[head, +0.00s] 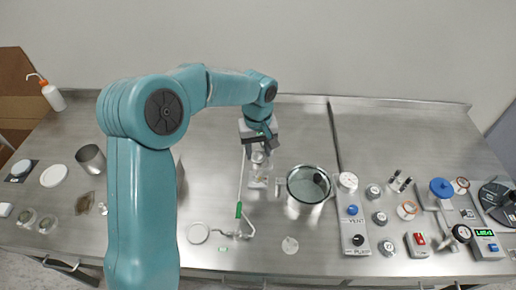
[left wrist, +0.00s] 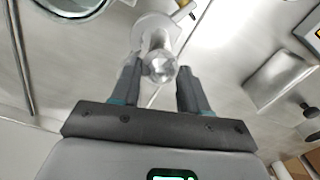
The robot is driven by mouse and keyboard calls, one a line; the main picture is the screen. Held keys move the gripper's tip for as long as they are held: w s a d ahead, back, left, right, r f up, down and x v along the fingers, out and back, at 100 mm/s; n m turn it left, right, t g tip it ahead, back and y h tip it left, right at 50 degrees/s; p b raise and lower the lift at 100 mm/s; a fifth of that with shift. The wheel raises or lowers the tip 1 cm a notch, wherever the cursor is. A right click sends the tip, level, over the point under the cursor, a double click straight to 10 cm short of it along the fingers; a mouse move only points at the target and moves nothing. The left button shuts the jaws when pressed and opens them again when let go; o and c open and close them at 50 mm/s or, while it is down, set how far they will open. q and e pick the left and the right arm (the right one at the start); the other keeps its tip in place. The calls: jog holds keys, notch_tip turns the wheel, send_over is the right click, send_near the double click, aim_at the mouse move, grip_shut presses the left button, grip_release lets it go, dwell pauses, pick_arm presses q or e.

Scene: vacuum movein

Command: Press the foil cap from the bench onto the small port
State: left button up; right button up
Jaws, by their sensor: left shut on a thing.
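My left gripper (head: 260,150) points down over the middle of the bench (head: 225,160), left of a round metal vessel (head: 306,205). In the left wrist view, my left gripper (left wrist: 160,78) is shut on the foil cap (left wrist: 160,67), a small crinkled silvery piece between its fingertips. A pale fitting with a round flange (left wrist: 154,28), which looks like the small port, is right behind the cap. I cannot tell whether the cap touches it. In the head view, a small clear fitting (head: 258,178) stands below the gripper; the cap is not clear there. My right gripper is not in view.
A thin rod with a green part (head: 239,210) stands close left of the gripper. A blue-button control box (head: 353,225) and several small parts fill the right side. A metal cup (head: 91,160) and wash bottle (head: 52,97) are at left. The back of the bench is mostly clear.

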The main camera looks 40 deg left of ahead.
pick_arm(q)
jog(key=shift+f+b, duration=0.35)
jog(key=shift+f, duration=0.1)
dwell(0.5)
jog(key=o, duration=1.2)
jog(key=shift+s+a, duration=0.1)
jog(key=shift+r, duration=0.1)
